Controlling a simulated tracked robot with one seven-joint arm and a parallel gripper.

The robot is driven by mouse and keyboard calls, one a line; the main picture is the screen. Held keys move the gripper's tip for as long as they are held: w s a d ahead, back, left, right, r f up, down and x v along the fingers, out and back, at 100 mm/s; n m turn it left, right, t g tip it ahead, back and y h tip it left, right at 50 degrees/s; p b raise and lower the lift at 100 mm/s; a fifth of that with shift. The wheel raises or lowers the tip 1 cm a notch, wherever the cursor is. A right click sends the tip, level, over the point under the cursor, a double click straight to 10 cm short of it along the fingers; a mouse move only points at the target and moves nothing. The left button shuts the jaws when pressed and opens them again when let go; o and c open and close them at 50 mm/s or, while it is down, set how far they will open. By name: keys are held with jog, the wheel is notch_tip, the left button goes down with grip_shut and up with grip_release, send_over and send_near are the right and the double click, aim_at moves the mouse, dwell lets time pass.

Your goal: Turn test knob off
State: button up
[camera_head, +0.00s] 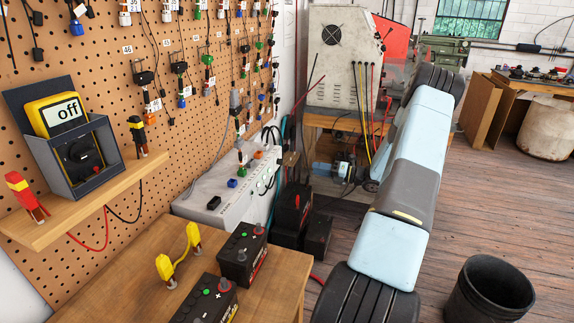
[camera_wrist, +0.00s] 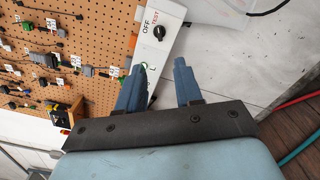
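The test knob (camera_wrist: 160,32) is a small black round knob on a white panel (camera_wrist: 171,45) in the wrist view. The words OFF and a red TEST are printed beside it; I cannot tell which its pointer faces. My gripper (camera_wrist: 160,66) has two blue fingers, spread apart with nothing between them. The knob lies beyond the fingertips, roughly in line with the gap, and is not touched. In the head view my gripper is out of sight, and I cannot make out the test knob there.
The pegboard (camera_head: 95,45) with hanging connectors is at left. A pale box (camera_head: 205,187), batteries (camera_head: 243,254) and a grey cabinet (camera_head: 334,70) are nearby. A black bucket (camera_head: 490,290) stands on the floor.

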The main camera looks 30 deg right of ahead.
aim_at(280, 162)
jog(key=x, duration=1.3)
jog(key=shift+w+a, duration=0.25)
jog(key=shift+c, duration=0.5)
grip_shut()
jog(key=shift+f, duration=0.1)
